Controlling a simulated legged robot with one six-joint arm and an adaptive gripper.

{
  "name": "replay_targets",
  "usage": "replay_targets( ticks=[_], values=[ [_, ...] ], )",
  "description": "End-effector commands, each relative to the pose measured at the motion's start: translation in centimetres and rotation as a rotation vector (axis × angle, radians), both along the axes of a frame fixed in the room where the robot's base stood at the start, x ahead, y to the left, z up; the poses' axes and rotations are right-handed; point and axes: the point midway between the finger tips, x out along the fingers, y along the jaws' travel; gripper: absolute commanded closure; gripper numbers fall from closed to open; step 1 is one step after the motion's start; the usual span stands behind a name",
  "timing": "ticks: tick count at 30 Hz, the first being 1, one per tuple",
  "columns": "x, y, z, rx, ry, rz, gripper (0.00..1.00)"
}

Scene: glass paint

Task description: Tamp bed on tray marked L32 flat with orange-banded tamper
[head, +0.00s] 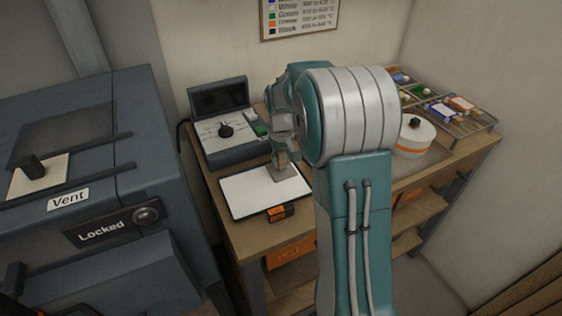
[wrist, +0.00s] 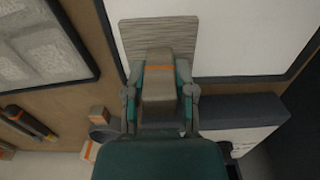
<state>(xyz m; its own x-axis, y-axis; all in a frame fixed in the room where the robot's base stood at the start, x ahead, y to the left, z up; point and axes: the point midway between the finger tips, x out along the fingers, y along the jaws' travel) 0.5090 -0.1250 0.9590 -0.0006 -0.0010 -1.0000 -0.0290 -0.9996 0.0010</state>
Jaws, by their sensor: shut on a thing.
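My gripper (wrist: 160,85) is shut on the tamper (wrist: 158,58), a beige block with an orange band above a wide grey ribbed plate. In the head view my gripper (head: 281,156) reaches down over the right part of a white-surfaced tray with a dark rim (head: 236,216). In the wrist view the tamper's plate overlaps the left edge of this tray (wrist: 250,40). I cannot tell whether the plate touches the bed. An orange-and-black tag sits on the tray's front edge; its writing is unreadable. My arm hides part of the bench.
A control box (head: 228,130) with a dark knob stands behind the tray. A dark-framed panel with grey patches (wrist: 35,45) lies beside it. A white drum with an orange band (head: 413,138) and sample trays (head: 455,110) are at right. A large grey cabinet (head: 90,190) stands left.

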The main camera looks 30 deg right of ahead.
Motion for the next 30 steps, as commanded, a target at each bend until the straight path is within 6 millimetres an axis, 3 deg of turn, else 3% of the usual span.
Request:
replay_targets(
  ticks=[6,17,30],
  values=[
    [0.0,0.0,1.4,0.000,-0.002,0.000,1.00],
    [0.0,0.0,1.5,0.000,-0.001,0.000,1.00],
    [0.0,0.0,5.0,0.000,-0.002,0.000,1.00]
  ],
)
